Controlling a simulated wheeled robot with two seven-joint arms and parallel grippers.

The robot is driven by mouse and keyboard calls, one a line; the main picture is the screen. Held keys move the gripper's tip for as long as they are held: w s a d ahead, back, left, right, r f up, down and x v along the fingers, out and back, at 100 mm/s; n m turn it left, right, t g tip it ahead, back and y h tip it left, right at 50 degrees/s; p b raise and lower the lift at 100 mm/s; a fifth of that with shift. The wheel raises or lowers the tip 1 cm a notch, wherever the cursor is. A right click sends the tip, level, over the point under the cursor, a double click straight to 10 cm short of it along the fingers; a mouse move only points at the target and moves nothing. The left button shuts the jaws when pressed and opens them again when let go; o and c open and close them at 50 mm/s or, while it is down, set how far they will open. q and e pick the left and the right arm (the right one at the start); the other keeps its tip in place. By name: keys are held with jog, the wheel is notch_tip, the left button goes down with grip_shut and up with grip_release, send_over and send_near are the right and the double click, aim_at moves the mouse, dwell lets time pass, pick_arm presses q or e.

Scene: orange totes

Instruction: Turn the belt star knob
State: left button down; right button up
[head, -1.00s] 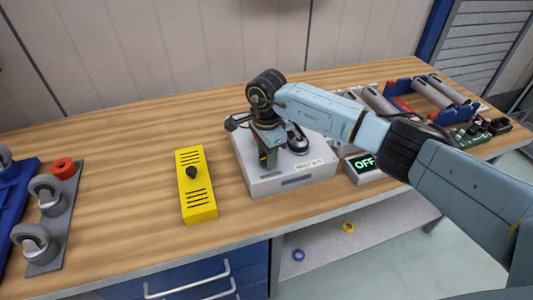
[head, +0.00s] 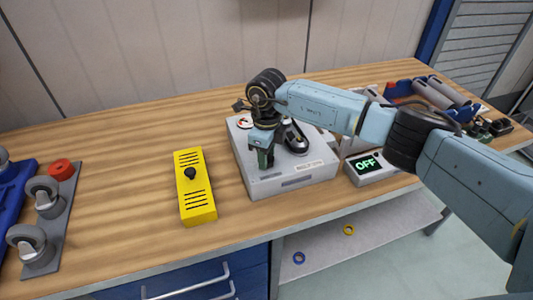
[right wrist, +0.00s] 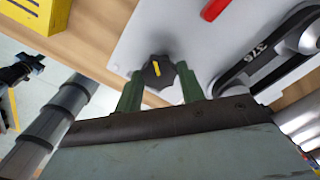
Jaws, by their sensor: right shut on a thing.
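The star knob (right wrist: 158,72) is dark, with a yellow mark on its face, and sits on the light grey belt unit (head: 290,182). My right gripper (right wrist: 160,92) has its green fingers on both sides of the knob, shut on it. In the head view the right gripper (head: 264,160) points down at the front left of the unit's top and hides the knob. A black belt (right wrist: 262,62) marked 375 runs beside the knob in the wrist view. My left gripper is not in view.
A yellow slotted box (head: 195,205) with a black knob stands left of the unit. A display reading OFF (head: 366,163) is on the right. Caster wheels (head: 40,192) are at the far left. Bench space between the casters and the yellow box is clear.

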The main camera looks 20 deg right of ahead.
jog(key=shift+m, duration=0.7)
jog(key=o, duration=1)
jog(key=shift+r, duration=0.1)
notch_tip(320, 180, up, 13)
jog(key=shift+r+b, duration=0.15)
jog(key=shift+b, duration=0.15)
